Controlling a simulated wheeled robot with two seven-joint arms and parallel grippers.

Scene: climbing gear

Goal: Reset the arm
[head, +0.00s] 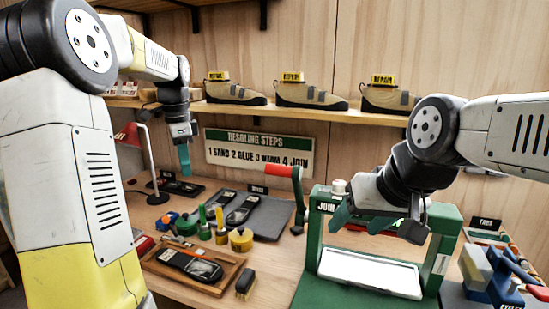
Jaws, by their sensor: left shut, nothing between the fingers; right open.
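My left gripper (184,160) hangs in the air at the left, above the back of the workbench, its teal fingers pointing down. It is shut with nothing in it. My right gripper (372,222) is open and empty, in front of the top of the green press (447,240) labelled JOIN. Its teal fingers are spread, one at the left and one at the right, and hide part of the press frame. A white pad (370,273) lies in the press below it. I cannot tell whether the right gripper touches the press.
A wooden tray (150,262) with a dark sole stands front left of the press, a brush (245,283) beside it. Glue pots (241,240) and a dark mat (268,222) lie behind. A red lamp (130,136) stands left. Shoes sit on a shelf (290,112). Blue clamps (505,278) are right.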

